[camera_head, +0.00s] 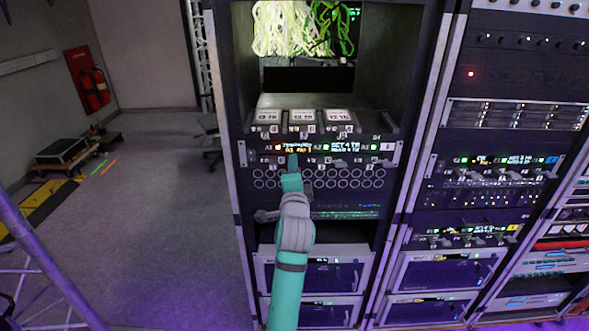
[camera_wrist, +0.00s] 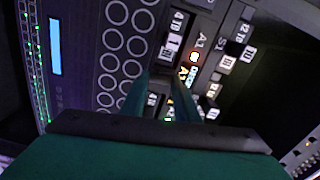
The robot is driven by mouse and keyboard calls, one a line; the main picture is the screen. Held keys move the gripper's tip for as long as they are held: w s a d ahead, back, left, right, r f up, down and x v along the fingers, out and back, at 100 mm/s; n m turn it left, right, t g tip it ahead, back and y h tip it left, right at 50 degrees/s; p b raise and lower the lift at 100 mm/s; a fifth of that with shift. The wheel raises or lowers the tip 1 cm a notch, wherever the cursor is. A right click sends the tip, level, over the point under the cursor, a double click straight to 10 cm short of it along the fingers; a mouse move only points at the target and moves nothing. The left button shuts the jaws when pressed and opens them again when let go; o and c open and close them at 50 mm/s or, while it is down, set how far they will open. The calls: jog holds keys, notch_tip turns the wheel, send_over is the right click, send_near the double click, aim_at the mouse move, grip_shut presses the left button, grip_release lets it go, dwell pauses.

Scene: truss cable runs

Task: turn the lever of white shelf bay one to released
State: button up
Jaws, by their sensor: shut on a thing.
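The white-tagged shelf (camera_head: 387,147) is a dark panel in the near rack, with small displays, lit dots and several bay labels. My gripper (camera_head: 292,164) is at the left half of this panel, just below the orange-lit display (camera_head: 297,147). In the wrist view my teal fingers (camera_wrist: 166,92) reach the panel beside the labels A1 and A2 and are shut on a small part, which I take to be a lever. The fingers mostly hide it, so its angle cannot be told. Other small grey levers, such as one right of my gripper (camera_head: 338,163), sit along the panel's lower edge.
Three labelled blocks (camera_head: 300,118) stand on the ledge just above the panel. A plate of round holes (camera_head: 345,180) lies below it; its rings (camera_wrist: 112,45) also show in the wrist view. Another rack (camera_head: 490,185) stands close at the right. Open floor (camera_head: 165,200) lies left.

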jog(key=shift+f+m, duration=0.1)
jog(key=shift+m, duration=0.7)
jog(key=o, duration=1)
jog(key=shift+o, duration=0.2)
jog(key=s, duration=1)
jog(key=shift+s, duration=0.4)
jog(key=shift+s, duration=0.1)
